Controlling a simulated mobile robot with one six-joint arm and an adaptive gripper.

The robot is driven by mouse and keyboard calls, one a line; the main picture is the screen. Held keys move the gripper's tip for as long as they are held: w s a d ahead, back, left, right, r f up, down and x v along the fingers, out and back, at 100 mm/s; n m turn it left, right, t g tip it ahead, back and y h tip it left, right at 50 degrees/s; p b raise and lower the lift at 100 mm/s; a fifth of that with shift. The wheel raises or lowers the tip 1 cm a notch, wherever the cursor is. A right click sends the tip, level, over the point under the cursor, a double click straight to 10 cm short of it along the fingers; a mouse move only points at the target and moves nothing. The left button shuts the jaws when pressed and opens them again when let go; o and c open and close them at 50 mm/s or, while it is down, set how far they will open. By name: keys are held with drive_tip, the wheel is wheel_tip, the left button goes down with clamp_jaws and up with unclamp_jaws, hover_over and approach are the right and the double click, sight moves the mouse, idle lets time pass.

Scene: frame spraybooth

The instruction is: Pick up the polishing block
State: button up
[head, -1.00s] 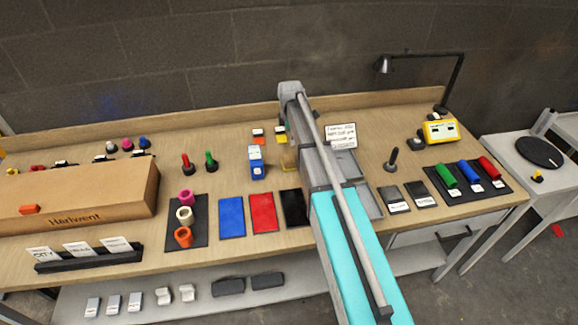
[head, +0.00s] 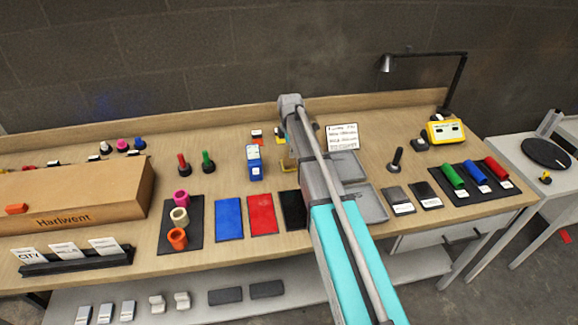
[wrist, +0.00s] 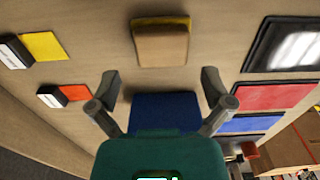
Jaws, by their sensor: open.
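A tan block (wrist: 160,45) with a yellow edge along its far side lies on the wooden bench in the wrist view; I take it for the polishing block. In the head view my arm hides most of that spot, and only a bit of yellow shows beside it. My gripper (wrist: 160,88) is open, with its two dark fingers spread and nothing held. The tan block is ahead of the fingertips in the wrist view, apart from them. A blue box (wrist: 160,112) shows between the fingers; it also stands left of my arm in the head view (head: 255,167).
Labelled yellow (wrist: 44,46) and orange (wrist: 75,92) pads lie toward the back. Blue (head: 229,218), red (head: 262,213) and black (head: 292,208) mats lie in front. Red and green handled tools (head: 207,162) stand left of the blue box. A grey tray (head: 370,205) is right of my arm.

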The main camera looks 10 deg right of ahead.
sight(289, 159)
drive_tip(key=shift+f, duration=0.1)
idle(0.3)
drive_tip(key=shift+s+a+f+b, duration=0.1)
drive_tip(key=shift+a+f+b, duration=0.05)
drive_tip(key=shift+f+b, duration=1.15)
drive_tip(key=shift+a+f+b, duration=0.1)
drive_tip(key=shift+f+b, duration=1.1)
drive_tip(key=shift+b, duration=0.1)
drive_tip(key=c, duration=1)
drive_tip(key=shift+r, duration=0.25)
